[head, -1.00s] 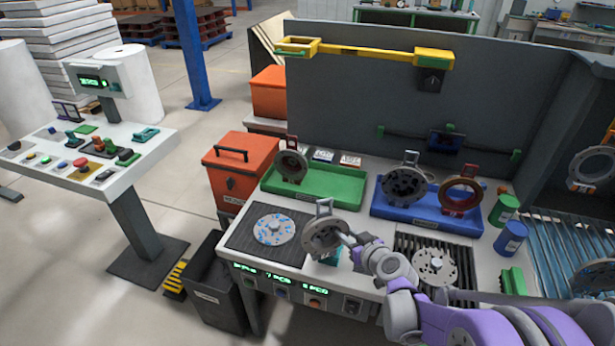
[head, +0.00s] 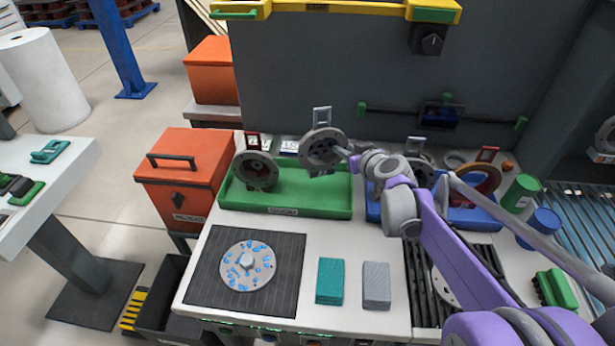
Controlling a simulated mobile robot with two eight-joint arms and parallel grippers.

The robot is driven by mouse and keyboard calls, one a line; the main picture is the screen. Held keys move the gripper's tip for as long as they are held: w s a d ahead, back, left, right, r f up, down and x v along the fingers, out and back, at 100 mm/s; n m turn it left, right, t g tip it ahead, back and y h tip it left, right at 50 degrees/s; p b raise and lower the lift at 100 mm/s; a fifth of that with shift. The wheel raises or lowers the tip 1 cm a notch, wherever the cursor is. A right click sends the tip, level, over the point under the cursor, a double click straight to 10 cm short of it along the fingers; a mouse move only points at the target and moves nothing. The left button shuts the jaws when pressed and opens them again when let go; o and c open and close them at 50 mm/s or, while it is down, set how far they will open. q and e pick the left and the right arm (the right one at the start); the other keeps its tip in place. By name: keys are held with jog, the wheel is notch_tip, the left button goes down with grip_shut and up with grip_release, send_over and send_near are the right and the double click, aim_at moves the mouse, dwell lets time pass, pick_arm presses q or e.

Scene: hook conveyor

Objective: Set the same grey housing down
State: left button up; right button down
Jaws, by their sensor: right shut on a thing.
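My right gripper (head: 346,153) is shut on a grey round housing (head: 318,150) with a pale hook loop on top. It holds the housing upright over the right back part of the green tray (head: 285,206). I cannot tell whether the housing touches the tray. Another, darker housing (head: 256,172) with a red loop stands at the left in the green tray. The blue tray (head: 462,218) lies to the right, with a brown ring-shaped housing (head: 483,181); my right arm hides much of it. My left gripper is not in view.
A dark mat (head: 213,278) with a blue-spotted disc (head: 247,265) lies front left. A teal block (head: 330,281) and a grey block (head: 376,285) lie beside it. Green (head: 521,193) and blue (head: 542,229) cans stand right. A grey panel (head: 300,70) rises behind.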

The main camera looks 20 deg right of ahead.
jog(key=shift+s+f+b, duration=0.1)
jog(key=shift+f+b, duration=0.65)
jog(key=shift+f, duration=3.45)
jog(key=shift+f, duration=0.15)
jog(key=c, duration=0.7)
grip_release()
jog(key=p+v, duration=0.1)
jog(key=v, duration=1.1)
jog(key=shift+s+p, duration=0.1)
jog(key=shift+p, duration=0.3)
